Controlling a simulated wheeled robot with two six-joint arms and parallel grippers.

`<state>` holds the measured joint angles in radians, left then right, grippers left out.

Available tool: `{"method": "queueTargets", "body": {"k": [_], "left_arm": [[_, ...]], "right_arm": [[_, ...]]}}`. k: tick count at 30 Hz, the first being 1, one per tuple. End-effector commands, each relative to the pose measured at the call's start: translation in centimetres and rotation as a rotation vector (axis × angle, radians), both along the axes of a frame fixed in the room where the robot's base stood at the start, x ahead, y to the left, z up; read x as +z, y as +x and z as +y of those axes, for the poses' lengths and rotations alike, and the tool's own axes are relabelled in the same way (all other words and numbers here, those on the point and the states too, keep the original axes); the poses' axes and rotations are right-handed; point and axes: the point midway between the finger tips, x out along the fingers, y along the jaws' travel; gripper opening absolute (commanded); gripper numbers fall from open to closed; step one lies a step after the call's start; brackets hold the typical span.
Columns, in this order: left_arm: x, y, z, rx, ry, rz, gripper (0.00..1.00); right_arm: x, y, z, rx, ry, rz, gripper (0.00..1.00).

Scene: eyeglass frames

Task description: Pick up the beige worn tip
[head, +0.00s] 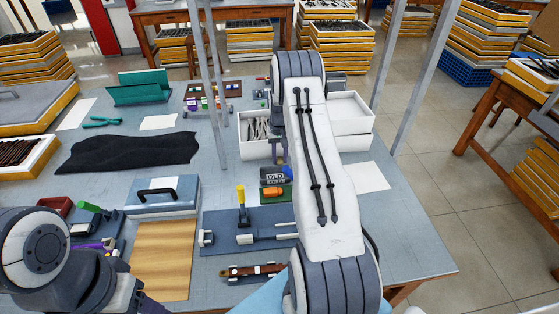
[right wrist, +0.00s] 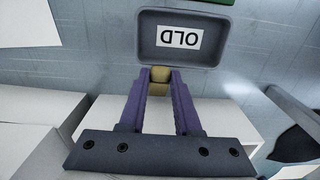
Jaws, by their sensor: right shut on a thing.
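The beige worn tip (right wrist: 160,75) is between the purple fingertips of my right gripper (right wrist: 159,80) in the right wrist view. The gripper is shut on it. Beyond the fingertips is the grey tray with an OLD label (right wrist: 219,37), and the tip overlaps its near edge in that view. In the head view, my right gripper (head: 278,150) shows beside the white bin, just behind the OLD tray (head: 273,174); the tip is too small to make out there. My left arm comes in at the lower left, and its jaws cannot be made out clearly.
White bins (head: 345,136) stand behind and to the right, one with metal parts inside. A dark blue fixture (head: 225,234) with a yellow handle, a blue case (head: 165,190), a wooden board (head: 162,260) and a black cloth (head: 130,152) lie on the table. Metal posts rise nearby.

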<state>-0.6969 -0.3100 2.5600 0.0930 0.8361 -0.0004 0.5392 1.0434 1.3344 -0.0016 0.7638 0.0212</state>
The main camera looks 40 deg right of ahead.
Motion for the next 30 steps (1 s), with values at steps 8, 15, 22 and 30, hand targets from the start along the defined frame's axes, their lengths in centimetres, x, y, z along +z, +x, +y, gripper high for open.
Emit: {"method": "queueTargets", "body": {"k": [8, 15, 22, 30], "left_arm": [[-0.3, 0.0, 0.0, 0.000, 0.000, 0.000, 0.56], [-1.3, 0.0, 0.0, 0.000, 0.000, 0.000, 0.56], [-2.2, 0.0, 0.0, 0.000, 0.000, 0.000, 0.56], [-2.8, 0.0, 0.0, 0.000, 0.000, 0.000, 0.56]], "right_arm": [[1.0, 0.1, -0.1, 0.000, -0.002, -0.003, 0.00], [4.7, -0.8, -0.6, -0.005, -0.002, -0.003, 0.00], [7.7, -5.6, -3.0, -0.005, -0.001, -0.002, 0.00], [10.4, -9.4, -4.9, -0.003, -0.001, -0.001, 0.00]]}}
